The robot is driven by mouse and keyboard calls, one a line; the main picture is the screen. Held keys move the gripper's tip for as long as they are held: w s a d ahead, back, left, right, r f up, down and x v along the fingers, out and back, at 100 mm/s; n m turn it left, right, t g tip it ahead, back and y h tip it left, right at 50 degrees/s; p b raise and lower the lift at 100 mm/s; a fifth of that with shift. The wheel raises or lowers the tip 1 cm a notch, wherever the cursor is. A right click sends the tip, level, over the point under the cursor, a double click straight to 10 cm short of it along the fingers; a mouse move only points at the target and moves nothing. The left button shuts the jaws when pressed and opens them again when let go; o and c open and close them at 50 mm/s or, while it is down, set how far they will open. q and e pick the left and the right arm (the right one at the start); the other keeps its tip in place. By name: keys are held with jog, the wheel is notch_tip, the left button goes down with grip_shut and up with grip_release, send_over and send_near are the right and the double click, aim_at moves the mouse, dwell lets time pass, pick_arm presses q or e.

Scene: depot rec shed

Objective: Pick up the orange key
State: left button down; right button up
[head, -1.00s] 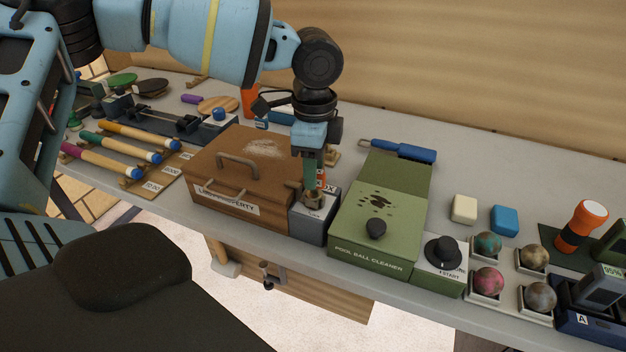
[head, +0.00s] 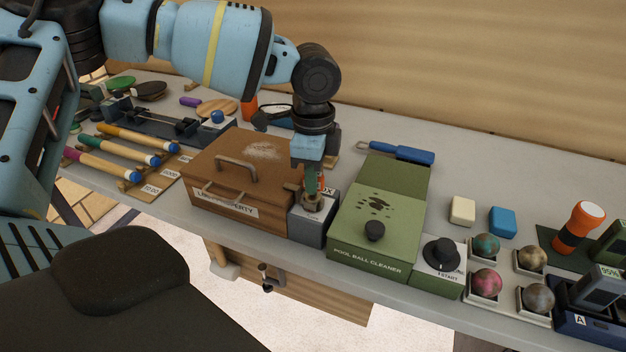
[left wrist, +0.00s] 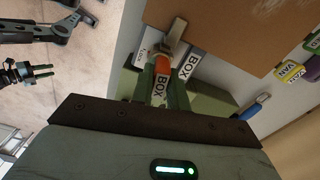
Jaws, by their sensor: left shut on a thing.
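The orange key (left wrist: 163,63) shows in the left wrist view between the green fingers of my left gripper (left wrist: 162,80), with a white face lettered BOX. In the head view my left gripper (head: 312,190) points down over the small grey box (head: 312,229), and the fingers hide most of the key. My left gripper is shut on the key. A metal fitting (left wrist: 175,34) stands on the grey box just beyond the key. I cannot tell whether the key touches it. My right gripper (left wrist: 42,71) shows small at the left of the wrist view, its fingers apart and empty.
A brown lost-property box (head: 235,180) stands close left of the grey box. A green pool ball cleaner (head: 375,235) stands close right. Several balls (head: 486,283) sit farther right. Cue sticks (head: 120,150) lie at the left.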

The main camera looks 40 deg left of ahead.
pick_arm(q)
jog(key=shift+r, duration=0.1)
pick_arm(e)
jog(key=shift+w, duration=0.15)
